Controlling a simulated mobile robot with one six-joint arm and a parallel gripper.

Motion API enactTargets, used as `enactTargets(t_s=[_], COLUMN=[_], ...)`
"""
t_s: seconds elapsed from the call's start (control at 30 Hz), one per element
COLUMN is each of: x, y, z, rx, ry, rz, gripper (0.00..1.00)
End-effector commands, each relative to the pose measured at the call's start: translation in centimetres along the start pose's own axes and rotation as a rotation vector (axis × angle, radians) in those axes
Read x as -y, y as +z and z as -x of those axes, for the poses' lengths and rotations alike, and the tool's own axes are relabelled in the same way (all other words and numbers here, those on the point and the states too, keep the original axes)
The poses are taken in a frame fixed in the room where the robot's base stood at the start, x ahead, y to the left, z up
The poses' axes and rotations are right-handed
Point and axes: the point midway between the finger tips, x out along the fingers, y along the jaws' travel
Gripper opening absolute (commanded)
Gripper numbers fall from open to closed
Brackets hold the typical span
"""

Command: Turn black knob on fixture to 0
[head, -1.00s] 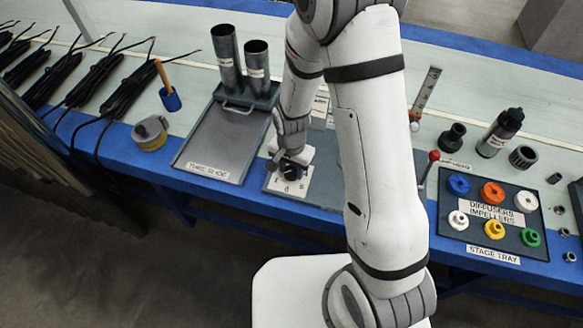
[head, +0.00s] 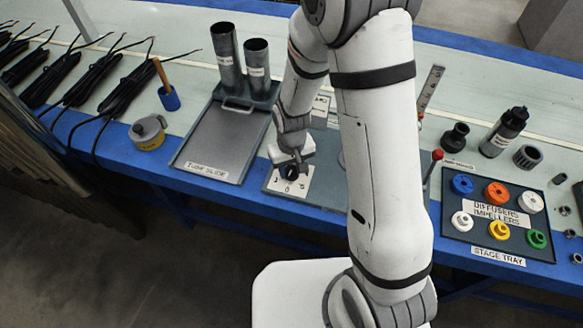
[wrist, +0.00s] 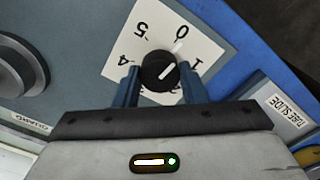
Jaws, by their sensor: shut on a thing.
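The black knob (wrist: 159,71) sits on a white dial plate (wrist: 125,55) with printed numbers, in the wrist view. Its white line points up and right, between the 0 (wrist: 181,31) and the 1 (wrist: 197,62). My gripper (wrist: 161,84) has one blue-grey finger on each side of the knob and is shut on it. In the head view, my gripper (head: 298,165) reaches down to the knob at the fixture's front, partly covering it. The dial plate (head: 291,188) shows in front of it.
A tube slide tray (head: 206,146) with two upright metal tubes stands left of the fixture. A red-tipped lever (head: 436,155) and the stage tray (head: 470,243) with coloured impellers are to the right. A yellow tape roll (head: 149,133) lies farther left.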

Motion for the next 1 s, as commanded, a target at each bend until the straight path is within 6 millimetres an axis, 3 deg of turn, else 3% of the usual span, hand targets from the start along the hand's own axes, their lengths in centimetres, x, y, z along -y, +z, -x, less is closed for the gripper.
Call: enactTargets(t_s=[0.3,0.83,0.87,1.0], x=[0.0,-0.01,-0.02,-0.01], y=[0.26,0.3,0.3,0.22], z=[-0.13,-0.13,-0.13,-0.09], rx=[0.008,0.009,0.009,0.006], ry=[0.0,0.0,0.0,0.0], rz=[0.113,0.134,0.134,0.134], gripper=[0.15,0.15,0.4,0.51])
